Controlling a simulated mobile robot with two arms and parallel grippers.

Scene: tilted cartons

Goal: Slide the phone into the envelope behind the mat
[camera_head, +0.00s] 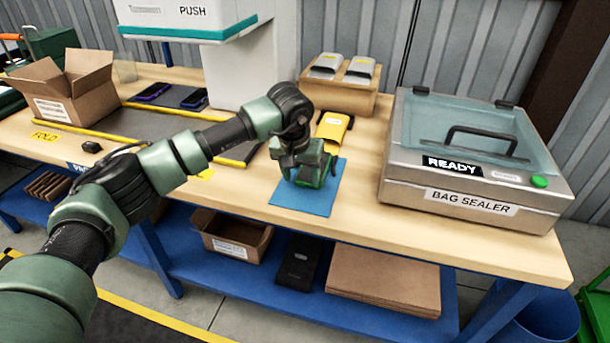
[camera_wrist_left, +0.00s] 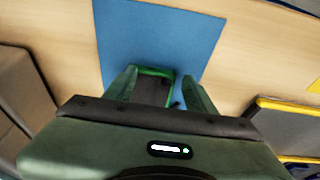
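The blue mat (camera_head: 315,197) lies near the table's front edge and shows in the left wrist view (camera_wrist_left: 205,38). My left gripper (camera_head: 306,178) points down over it. In the left wrist view my gripper (camera_wrist_left: 160,76) has its fingers apart. Between them is a dark, green-edged thing, apparently the phone (camera_wrist_left: 152,92), with a blue gap by the right finger. The gripper hides most of it in the head view, and I cannot tell whether a finger touches it. The yellow envelope (camera_head: 333,125) lies behind the mat, with a white label. My right gripper is not in view.
A wooden stand (camera_head: 340,95) with two grey-and-yellow items is behind the envelope. The bag sealer (camera_head: 470,165) stands right of the mat. Two phones (camera_head: 195,99) lie at the back left, near an open carton (camera_head: 72,90). Bare tabletop lies between mat and sealer.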

